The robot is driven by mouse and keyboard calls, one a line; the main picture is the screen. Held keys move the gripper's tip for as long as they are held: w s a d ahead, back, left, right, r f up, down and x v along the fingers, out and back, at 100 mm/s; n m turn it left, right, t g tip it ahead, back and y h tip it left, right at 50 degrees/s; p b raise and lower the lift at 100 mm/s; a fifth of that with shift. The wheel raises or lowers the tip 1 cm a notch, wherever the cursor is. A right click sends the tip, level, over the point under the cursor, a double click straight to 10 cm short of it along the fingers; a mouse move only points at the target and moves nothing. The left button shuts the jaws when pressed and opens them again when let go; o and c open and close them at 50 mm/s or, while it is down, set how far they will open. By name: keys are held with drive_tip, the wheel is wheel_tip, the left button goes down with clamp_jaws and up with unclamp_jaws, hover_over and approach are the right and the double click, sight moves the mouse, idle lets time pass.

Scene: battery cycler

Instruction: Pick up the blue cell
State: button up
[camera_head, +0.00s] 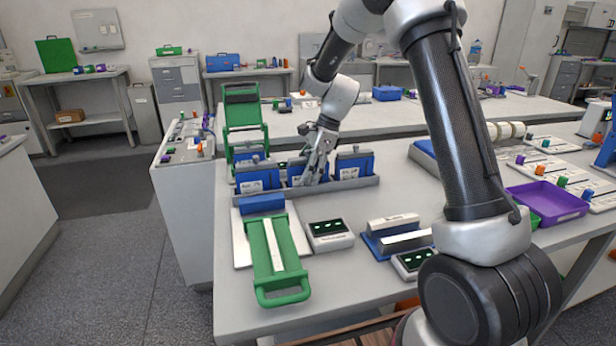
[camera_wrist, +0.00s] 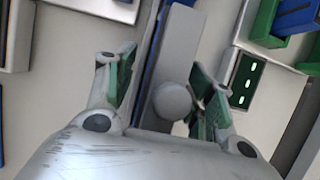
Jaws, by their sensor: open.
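Three blue cells with dark grey tops stand upright in a row in a grey rack (camera_head: 350,187): the left cell (camera_head: 258,180), the middle cell (camera_head: 296,172) and the right cell (camera_head: 354,165). My gripper (camera_head: 315,172) is at the middle cell and hides part of it. In the wrist view my gripper (camera_wrist: 165,82) is open, with a green-padded finger on each side of a grey round knob (camera_wrist: 172,102) on a grey top bar. A blue edge (camera_wrist: 153,70) shows along that bar. I cannot tell whether either finger touches the knob.
A green-handled fixture (camera_head: 272,250) with a blue block (camera_head: 262,204) lies in front of the rack. A display box (camera_head: 329,234) and a blue-and-grey fixture (camera_head: 392,232) stand to its right. A green frame (camera_head: 240,118) rises behind the left cell.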

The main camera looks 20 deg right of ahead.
clamp_jaws()
drive_tip(key=shift+r, duration=0.1)
